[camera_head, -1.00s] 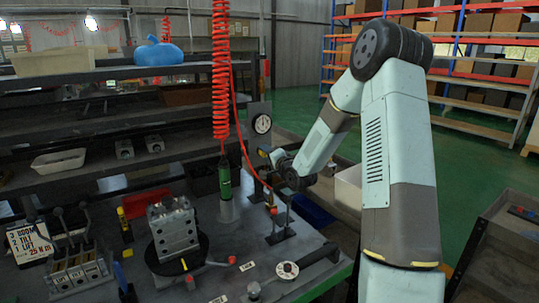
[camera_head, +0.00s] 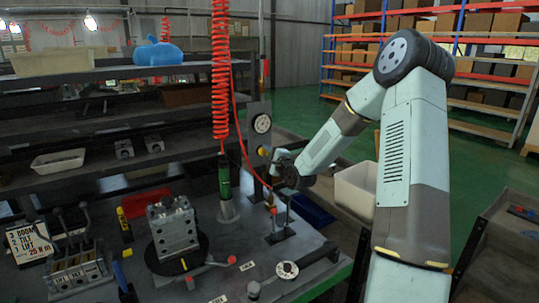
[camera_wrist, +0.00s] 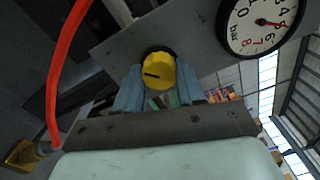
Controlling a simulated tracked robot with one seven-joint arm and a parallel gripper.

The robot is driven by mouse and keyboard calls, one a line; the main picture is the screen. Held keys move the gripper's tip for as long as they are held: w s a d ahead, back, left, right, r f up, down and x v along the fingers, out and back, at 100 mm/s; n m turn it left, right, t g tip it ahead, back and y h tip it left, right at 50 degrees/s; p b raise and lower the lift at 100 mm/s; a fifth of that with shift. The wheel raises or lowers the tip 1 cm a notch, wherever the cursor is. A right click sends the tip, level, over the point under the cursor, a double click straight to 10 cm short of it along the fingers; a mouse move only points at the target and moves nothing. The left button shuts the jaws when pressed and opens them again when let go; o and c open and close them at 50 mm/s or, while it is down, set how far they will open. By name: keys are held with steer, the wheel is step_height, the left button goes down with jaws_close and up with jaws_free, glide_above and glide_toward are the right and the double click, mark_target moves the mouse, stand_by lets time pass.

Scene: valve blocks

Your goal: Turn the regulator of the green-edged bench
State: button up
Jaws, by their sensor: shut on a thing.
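The regulator's yellow knob (camera_wrist: 158,71) with a dark slot mark sits on a grey upright plate in the wrist view. It also shows in the head view (camera_head: 263,152) below the round gauge (camera_head: 262,124). My gripper (camera_wrist: 158,84) has its two blue-grey fingers on either side of the knob, shut on it. In the head view my gripper (camera_head: 276,162) is at the knob, its fingers small and hard to make out. The bench has a green edge (camera_head: 327,283).
A red coiled hose (camera_head: 220,70) hangs left of the plate, and a red hose (camera_wrist: 66,65) crosses the wrist view's left. A metal valve block (camera_head: 173,229) and levers (camera_head: 75,235) stand on the bench. A white bin (camera_head: 355,188) is behind my arm.

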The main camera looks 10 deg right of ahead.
steer(key=shift+d+f, duration=0.2)
steer(key=shift+d, duration=0.05)
steer(key=o, duration=1)
steer(key=shift+a, duration=0.1)
steer(key=shift+o, duration=0.2)
steer(key=shift+r, duration=0.1)
steer(key=v, duration=1.3)
steer(key=shift+s, duration=0.4)
